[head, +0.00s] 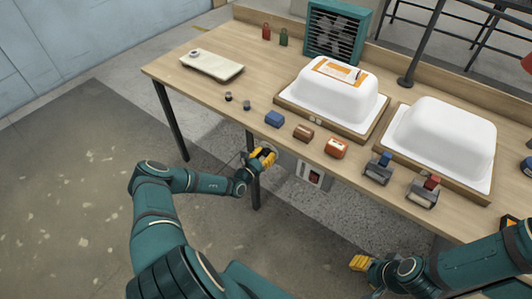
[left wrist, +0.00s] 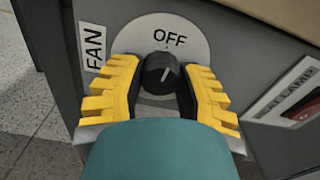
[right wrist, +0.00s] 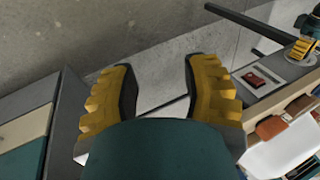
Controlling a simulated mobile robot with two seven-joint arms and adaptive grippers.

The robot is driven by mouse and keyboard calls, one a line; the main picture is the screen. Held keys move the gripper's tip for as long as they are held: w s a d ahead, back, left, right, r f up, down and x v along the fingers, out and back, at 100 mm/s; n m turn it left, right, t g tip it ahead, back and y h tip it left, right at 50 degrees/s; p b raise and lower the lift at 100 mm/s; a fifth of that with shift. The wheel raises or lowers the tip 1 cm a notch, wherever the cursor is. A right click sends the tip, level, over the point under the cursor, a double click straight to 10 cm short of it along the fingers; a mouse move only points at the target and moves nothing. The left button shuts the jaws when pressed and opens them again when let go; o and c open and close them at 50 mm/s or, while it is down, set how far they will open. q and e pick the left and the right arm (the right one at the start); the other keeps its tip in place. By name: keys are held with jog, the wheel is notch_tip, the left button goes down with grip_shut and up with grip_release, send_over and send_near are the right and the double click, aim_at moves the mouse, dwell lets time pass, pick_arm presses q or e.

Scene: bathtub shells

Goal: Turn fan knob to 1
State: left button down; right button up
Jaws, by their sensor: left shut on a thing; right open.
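The fan knob (left wrist: 160,74) is a black round knob on a white dial (left wrist: 200,38) beside a FAN label (left wrist: 94,50). No 1 mark is visible; the lower dial is hidden by my gripper. My left gripper (left wrist: 160,80) has its yellow fingers shut on either side of the knob. In the head view my left gripper (head: 264,155) is at the table's front panel. My right gripper (right wrist: 158,78) is open and empty; in the head view it shows at the bottom right (head: 360,264).
A red lamp switch (head: 313,177) is right of the knob on the panel. On the table (head: 190,92) are a teal fan (head: 335,34), two white tub shells (head: 338,92) (head: 444,137), a white slab (head: 212,66), blocks and sanders. Floor at left is clear.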

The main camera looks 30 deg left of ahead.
pick_arm(q)
jog(key=m+p, duration=0.3)
jog(key=m, duration=0.1)
jog(key=shift+r+p, duration=0.15)
jog(key=shift+p, duration=0.2)
jog(key=shift+m+p, duration=0.65)
jog(key=shift+m, duration=0.45)
jog(key=m+p, duration=0.3)
jog(key=m, duration=0.2)
jog(key=shift+a, duration=0.15)
jog(key=m+p, duration=0.2)
jog(key=m, duration=0.3)
jog(key=shift+a, duration=0.1)
jog(key=shift+m, duration=0.3)
jog(key=c, duration=0.6)
grip_release()
jog(key=shift+o, duration=0.2)
